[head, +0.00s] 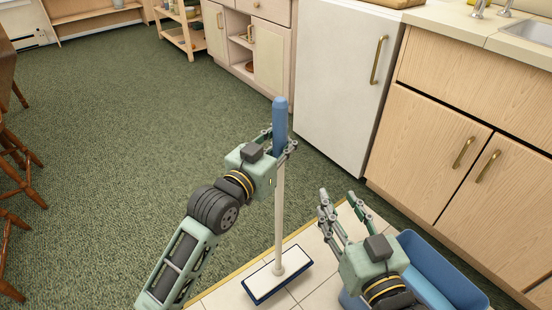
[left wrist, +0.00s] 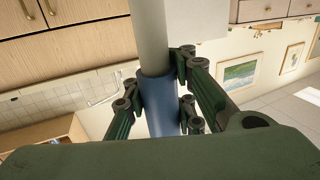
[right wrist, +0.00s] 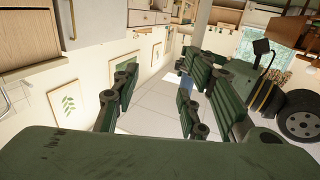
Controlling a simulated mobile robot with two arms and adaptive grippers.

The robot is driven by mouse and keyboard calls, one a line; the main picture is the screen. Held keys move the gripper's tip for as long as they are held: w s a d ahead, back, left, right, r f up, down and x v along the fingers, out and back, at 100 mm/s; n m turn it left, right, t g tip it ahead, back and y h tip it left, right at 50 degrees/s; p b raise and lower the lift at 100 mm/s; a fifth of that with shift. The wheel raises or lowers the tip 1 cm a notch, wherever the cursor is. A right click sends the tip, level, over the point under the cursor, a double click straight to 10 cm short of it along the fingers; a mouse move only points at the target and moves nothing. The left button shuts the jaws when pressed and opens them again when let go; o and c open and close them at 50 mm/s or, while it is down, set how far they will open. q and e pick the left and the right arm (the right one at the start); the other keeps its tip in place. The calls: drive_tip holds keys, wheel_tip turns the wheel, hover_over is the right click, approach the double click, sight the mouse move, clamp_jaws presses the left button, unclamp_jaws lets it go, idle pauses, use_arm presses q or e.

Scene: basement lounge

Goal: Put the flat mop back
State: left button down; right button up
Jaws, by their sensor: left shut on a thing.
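The flat mop stands upright, with a blue grip (head: 280,113), a pale pole (head: 279,215) and a white flat head (head: 278,273) edged in dark blue. The head is over the pale tiles; I cannot tell whether it touches them. My left gripper (head: 279,146) is shut around the lower part of the blue grip. The left wrist view shows the blue grip (left wrist: 160,105) between the fingers. My right gripper (head: 341,204) is open and empty, to the right of the pole and apart from it. In the right wrist view its fingers (right wrist: 160,95) are spread with nothing between them.
A blue tub (head: 440,272) sits at the lower right, partly hidden by my right arm. Wooden cabinets (head: 430,135) and a white fridge-like unit (head: 335,90) line the right side. Wooden chairs (head: 12,165) stand at the left edge. The green carpet (head: 110,130) is clear.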

use_arm(q)
drive_tip(key=shift+w+a+f+b, duration=0.2)
drive_tip(key=shift+w+a+f, duration=0.15)
drive_tip(key=shift+a, duration=0.15)
drive_tip(key=shift+w+a+f+b, duration=0.15)
drive_tip(key=shift+w+a+f, duration=0.15)
drive_tip(key=shift+a, duration=0.2)
drive_tip(key=shift+f, duration=0.3)
wheel_tip(320, 180, down, 3)
drive_tip(key=shift+f+b, duration=0.1)
drive_tip(key=shift+b, duration=0.8)
use_arm(e)
drive_tip(key=s+r+t+y, duration=0.2)
drive_tip(key=s+r+t, duration=0.2)
drive_tip(key=r, duration=0.9)
drive_tip(key=t, duration=0.3)
drive_tip(key=shift+a+t+y, duration=0.3)
use_arm(q)
drive_tip(key=shift+f, duration=0.15)
use_arm(e)
drive_tip(key=shift+s, duration=0.1)
use_arm(q)
drive_tip(key=c, duration=2.1)
unclamp_jaws()
drive_tip(key=shift+f, duration=0.15)
drive_tip(key=o, duration=0.6)
drive_tip(key=shift+s, duration=0.1)
drive_tip(key=shift+o, duration=0.2)
use_arm(e)
drive_tip(key=shift+r, duration=0.1)
